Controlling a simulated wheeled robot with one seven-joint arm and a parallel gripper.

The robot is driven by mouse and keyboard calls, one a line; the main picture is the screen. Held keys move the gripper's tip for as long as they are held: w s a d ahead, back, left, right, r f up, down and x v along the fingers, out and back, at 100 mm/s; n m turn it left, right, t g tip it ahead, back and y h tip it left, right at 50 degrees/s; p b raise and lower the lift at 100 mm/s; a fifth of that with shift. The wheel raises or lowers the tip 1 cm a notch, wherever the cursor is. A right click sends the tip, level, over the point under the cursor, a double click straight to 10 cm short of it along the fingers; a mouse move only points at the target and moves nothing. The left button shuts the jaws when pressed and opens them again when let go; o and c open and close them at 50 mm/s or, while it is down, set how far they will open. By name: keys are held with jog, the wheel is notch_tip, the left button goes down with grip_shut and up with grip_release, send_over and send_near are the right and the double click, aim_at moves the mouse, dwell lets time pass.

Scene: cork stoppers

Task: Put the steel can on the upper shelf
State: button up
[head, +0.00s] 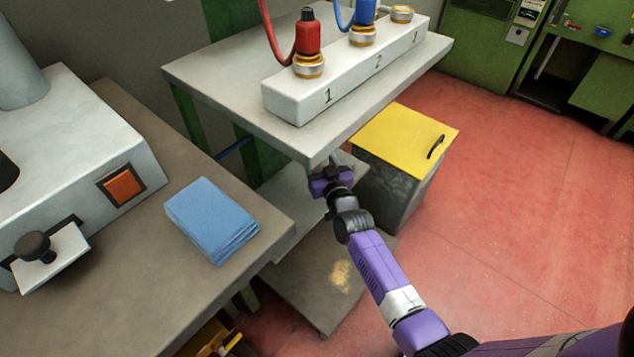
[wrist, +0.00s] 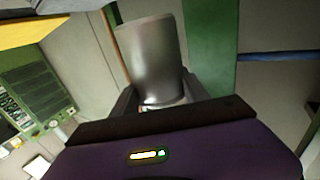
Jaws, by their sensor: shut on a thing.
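The steel can (wrist: 152,60) is a plain grey metal cylinder, leaning slightly in the wrist view. My gripper (wrist: 158,92) is shut on it, with dark fingers on either side of its lower end. In the head view my gripper (head: 333,168) is just below the front corner of the grey bench top, which hides part of that area. I cannot make out the can clearly there. The upper shelf (head: 284,208) is a grey board under the bench top, left of my gripper, partly hidden. The lower shelf (head: 308,280) lies beneath it and bears a tan patch.
The bench top (head: 225,85) overhangs the shelves and bears a white numbered block (head: 345,75) with red and blue plugs. A yellow-topped cabinet (head: 402,136) stands close right of my gripper. A brown table (head: 130,285) with blue cloths (head: 211,218) is at left. Red floor is open at right.

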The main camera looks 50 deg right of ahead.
jog(key=shift+f+b, duration=1.3)
jog(key=shift+f, duration=2.3)
jog(key=shift+f, duration=0.2)
jog(key=o, duration=1.4)
jog(key=shift+r, duration=0.1)
